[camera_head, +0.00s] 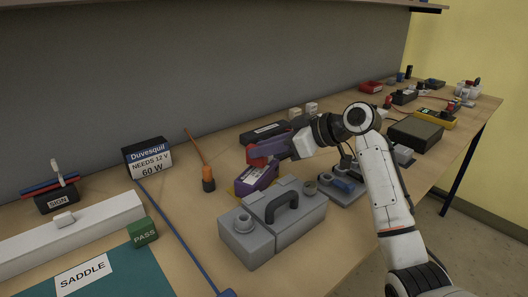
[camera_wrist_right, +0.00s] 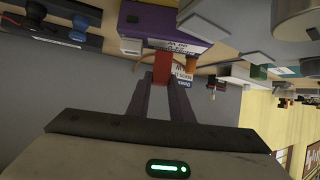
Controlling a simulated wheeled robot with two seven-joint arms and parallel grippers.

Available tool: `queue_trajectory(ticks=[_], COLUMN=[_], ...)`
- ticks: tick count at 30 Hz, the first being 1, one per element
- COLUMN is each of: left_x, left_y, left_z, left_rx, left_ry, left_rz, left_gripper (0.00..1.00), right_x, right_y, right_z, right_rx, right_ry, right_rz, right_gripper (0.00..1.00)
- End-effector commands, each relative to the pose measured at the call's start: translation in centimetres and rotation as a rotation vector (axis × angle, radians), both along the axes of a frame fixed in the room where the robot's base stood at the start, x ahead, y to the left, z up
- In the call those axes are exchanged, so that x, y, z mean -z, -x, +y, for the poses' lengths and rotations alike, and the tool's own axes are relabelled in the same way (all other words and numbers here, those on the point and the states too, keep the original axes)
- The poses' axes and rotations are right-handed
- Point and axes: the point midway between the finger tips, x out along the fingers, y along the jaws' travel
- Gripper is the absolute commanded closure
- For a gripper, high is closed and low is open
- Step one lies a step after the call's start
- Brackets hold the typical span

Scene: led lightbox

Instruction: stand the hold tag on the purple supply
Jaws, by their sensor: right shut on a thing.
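The purple supply (camera_head: 254,182) sits on the bench behind the grey toolbox, its top partly hidden by my gripper. It also shows in the wrist view (camera_wrist_right: 190,24) at the top, with a printed label. My right gripper (camera_head: 262,153) is right above the supply, shut on a red tag (camera_head: 257,161), which I take to be the hold tag. In the wrist view, the tag (camera_wrist_right: 162,68) is between the two fingertips and overlaps the supply's edge. I cannot tell whether it touches the supply. Its lettering is not readable. My left gripper is not in view.
A grey toolbox (camera_head: 290,226) with a handle stands just in front of the supply. An orange-handled tool (camera_head: 208,180) is to the left, and a black box (camera_head: 265,133) is behind.

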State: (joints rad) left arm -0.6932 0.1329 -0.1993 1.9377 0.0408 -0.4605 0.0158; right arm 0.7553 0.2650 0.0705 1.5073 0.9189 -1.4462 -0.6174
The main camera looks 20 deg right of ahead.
Motion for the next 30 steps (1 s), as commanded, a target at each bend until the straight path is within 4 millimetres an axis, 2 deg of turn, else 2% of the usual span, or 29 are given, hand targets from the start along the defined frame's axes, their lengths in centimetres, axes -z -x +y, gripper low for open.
queue_trajectory(ticks=[3, 13, 14, 17, 28, 30], left_x=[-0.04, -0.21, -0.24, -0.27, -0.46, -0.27], left_y=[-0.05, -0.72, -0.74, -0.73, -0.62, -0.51], left_z=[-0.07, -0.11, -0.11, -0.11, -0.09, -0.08], left_rx=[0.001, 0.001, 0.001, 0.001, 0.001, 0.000], left_ry=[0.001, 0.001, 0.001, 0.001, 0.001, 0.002], left_rz=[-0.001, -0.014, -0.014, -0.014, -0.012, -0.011], left_gripper=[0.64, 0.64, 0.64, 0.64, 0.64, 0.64], right_x=[1.07, 1.44, 1.46, 1.38, 0.81, 0.64], right_y=[-0.01, -0.01, 0.00, 0.00, -0.03, 0.46], right_z=[-0.03, -0.04, -0.03, -0.03, -0.03, -0.62], right_rx=[0.002, 0.001, 0.001, 0.001, 0.002, 0.003], right_ry=[0.000, 0.000, 0.000, 0.000, -0.001, 0.000], right_rz=[-0.001, 0.000, 0.000, -0.001, -0.002, -0.002], right_gripper=[1.00, 1.00, 0.79, 0.62, 0.62, 0.62])
